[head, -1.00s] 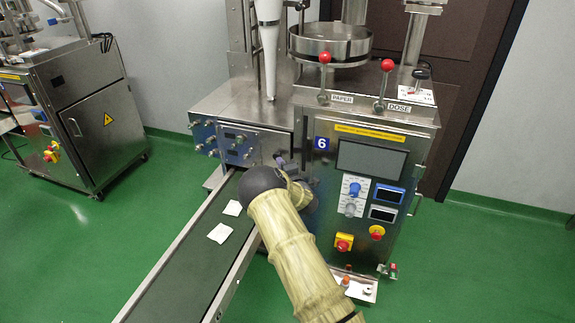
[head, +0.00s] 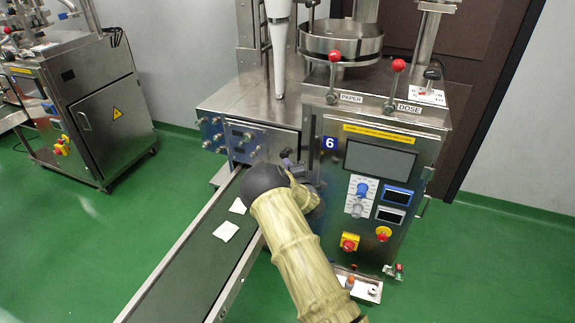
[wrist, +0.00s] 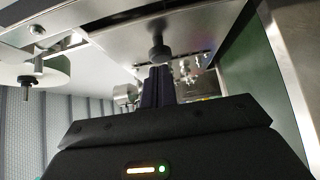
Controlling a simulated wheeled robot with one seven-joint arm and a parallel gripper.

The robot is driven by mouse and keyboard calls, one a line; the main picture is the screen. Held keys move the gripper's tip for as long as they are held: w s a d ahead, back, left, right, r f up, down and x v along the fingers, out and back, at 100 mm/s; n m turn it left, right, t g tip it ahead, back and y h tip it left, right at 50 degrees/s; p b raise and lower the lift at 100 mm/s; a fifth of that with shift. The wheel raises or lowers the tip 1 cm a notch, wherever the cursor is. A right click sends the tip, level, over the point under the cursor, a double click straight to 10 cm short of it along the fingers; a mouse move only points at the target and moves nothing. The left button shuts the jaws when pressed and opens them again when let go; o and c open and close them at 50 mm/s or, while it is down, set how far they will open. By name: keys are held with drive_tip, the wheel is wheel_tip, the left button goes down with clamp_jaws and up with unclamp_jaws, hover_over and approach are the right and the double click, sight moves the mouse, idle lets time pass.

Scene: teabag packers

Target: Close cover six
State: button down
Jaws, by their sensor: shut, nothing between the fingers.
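The machine marked 6 (head: 330,143) stands in the middle of the head view, its steel front-left bay with several knobs (head: 250,142) beside the control panel. My gripper (head: 287,156) is small and mostly hidden behind my arm there, near the bay's right side. In the wrist view my gripper (wrist: 157,84) is shut and empty, its dark fingers pointing at a round black knob (wrist: 158,51). The knob hangs under a pale metal panel (wrist: 195,32), which looks like the cover. Fingertips and knob appear very close; I cannot tell whether they touch.
A conveyor (head: 190,265) with white teabags (head: 226,231) runs toward me left of my arm. A small tray (head: 362,284) juts out low at the machine's front. Another machine (head: 95,110) stands at the left. Green floor is clear between them.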

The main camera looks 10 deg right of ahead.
drive_tip(key=s+d, duration=0.3)
drive_tip(key=d, duration=0.5)
drive_tip(key=shift+s+f+b, duration=0.2)
drive_tip(key=shift+s+b, duration=0.15)
drive_tip(key=shift+b, duration=0.1)
drive_tip(key=shift+d, duration=0.15)
